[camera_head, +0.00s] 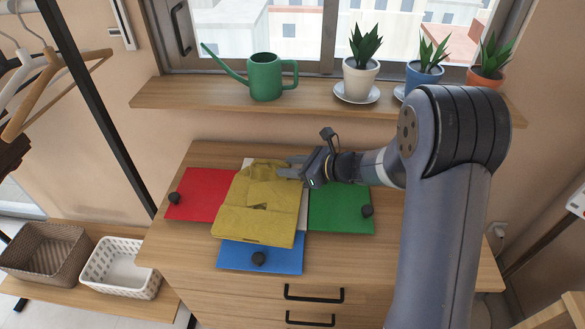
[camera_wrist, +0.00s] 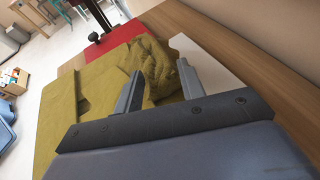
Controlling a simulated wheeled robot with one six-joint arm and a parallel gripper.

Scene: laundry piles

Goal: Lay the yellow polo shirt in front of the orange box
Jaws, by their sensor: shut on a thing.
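The yellow polo shirt (camera_head: 258,208) lies folded into a rough rectangle on top of the coloured panels on the wooden dresser. It also shows in the wrist view (camera_wrist: 95,95), with its far end bunched up. My gripper (camera_head: 287,171) is at the shirt's back right corner. In the wrist view its fingers (camera_wrist: 162,72) stand on either side of bunched yellow cloth and are shut on it. I see no orange box in either view.
Red (camera_head: 192,194), green (camera_head: 342,208) and blue (camera_head: 240,257) panels with black knobs lie around the shirt. A shelf (camera_head: 200,97) behind holds a green watering can (camera_head: 265,77) and potted plants. Two baskets (camera_head: 45,252) (camera_head: 118,272) stand at lower left. The dresser top's left front is bare.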

